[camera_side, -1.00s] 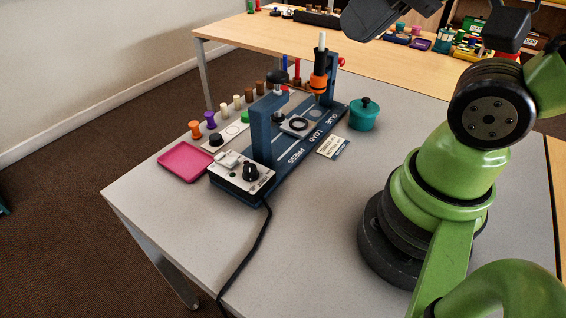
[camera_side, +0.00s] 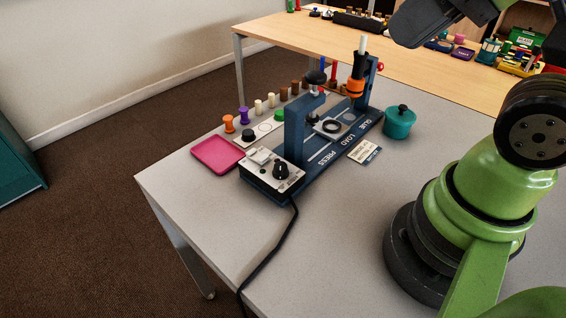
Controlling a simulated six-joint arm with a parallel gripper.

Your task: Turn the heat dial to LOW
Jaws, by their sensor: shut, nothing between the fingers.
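The heat dial (camera_side: 281,172) is a black knob on the pale control panel (camera_side: 262,180) at the near end of the blue press (camera_side: 294,140). The panel's print and the dial's setting are too small to read. A black cable runs from that end of the press over the table's front edge. A dark grey part of my arm (camera_side: 425,22) hangs at the top right, well away from the dial. My gripper's fingers are not visible in this view.
A pink tray (camera_side: 217,153) lies left of the panel. Several coloured pegs stand behind it. An orange-and-black glue tool (camera_side: 356,80) stands at the press's far end. A teal lidded pot (camera_side: 399,122) and a small card (camera_side: 364,152) are right of it. The near tabletop (camera_side: 330,235) is clear.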

